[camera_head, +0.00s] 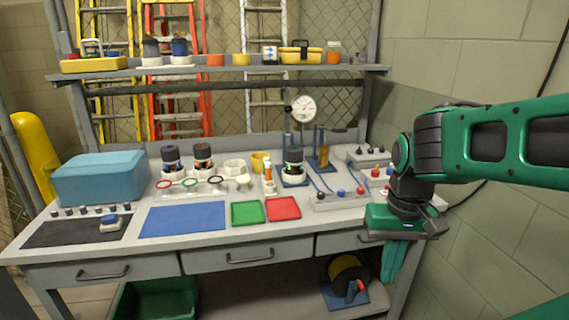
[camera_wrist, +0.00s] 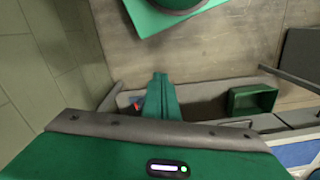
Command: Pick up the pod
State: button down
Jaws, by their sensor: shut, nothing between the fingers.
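Dark cylindrical units with white collars stand on the bench. Two are at the back left of it, a left one (camera_head: 171,159) and a right one (camera_head: 203,157), in white holders. Another dark cylinder (camera_head: 293,161) stands in a blue-based stand at the centre back. I cannot tell which of these is the pod. My gripper (camera_head: 389,280) hangs at the bench's front right corner, with its green fingers pointing down, well to the right of these units. In the wrist view, the fingers (camera_wrist: 160,80) are together and empty. No dark cylinder can be made out there.
The grey bench (camera_head: 180,250) carries a light blue box (camera_head: 100,179), a blue mat (camera_head: 184,219), green (camera_head: 247,213) and red (camera_head: 283,208) trays, and a connector panel (camera_head: 340,199). A shelf (camera_head: 220,70) overhangs the back. A green bin (camera_head: 155,300) stands below.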

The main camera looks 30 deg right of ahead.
aim_at(290, 169)
jog(key=k, duration=0.5)
jog(key=z, duration=0.4)
jog(key=i, duration=1.7)
jog(key=u, duration=0.25)
